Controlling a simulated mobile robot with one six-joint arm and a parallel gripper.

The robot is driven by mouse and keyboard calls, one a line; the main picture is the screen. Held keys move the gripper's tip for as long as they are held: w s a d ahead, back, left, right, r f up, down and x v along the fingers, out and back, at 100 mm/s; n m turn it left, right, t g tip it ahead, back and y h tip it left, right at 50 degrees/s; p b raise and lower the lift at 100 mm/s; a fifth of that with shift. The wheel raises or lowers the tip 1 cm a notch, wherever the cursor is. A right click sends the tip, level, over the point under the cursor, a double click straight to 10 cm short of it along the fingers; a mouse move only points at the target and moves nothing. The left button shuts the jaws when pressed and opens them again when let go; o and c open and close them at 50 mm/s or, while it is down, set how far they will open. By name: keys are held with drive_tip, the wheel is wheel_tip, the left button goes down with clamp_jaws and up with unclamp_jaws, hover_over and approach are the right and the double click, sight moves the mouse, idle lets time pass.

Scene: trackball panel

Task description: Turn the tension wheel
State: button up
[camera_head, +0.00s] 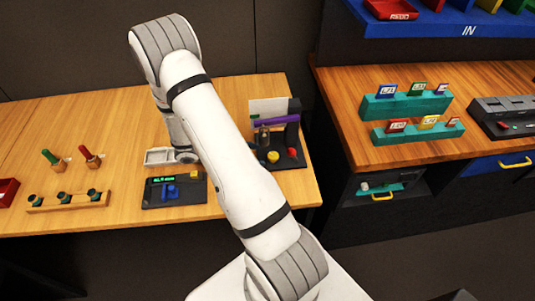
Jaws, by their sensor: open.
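No part is clearly readable as the tension wheel. A dark device (291,161) stands near the right end of the left wooden table, with a purple bar (277,121), a yellow round part (273,156) and a small red part (292,153). A dark panel (152,193) left of it has a green lit display (164,180), blue parts (170,191) and a yellow block (194,174). I cannot make out my gripper's fingers.
A wooden rack (68,203) with dark round holders, green (48,156) and red (87,153) handled pieces stand at left. A gap separates this table from the right counter (350,110), which holds teal card stands (405,107). A drawer (382,187) below is open.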

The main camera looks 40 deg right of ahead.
sight(270, 156)
drive_tip(key=shift+p+x, duration=0.35)
drive_tip(key=shift+x, duration=2)
drive_tip(key=c, duration=0.9)
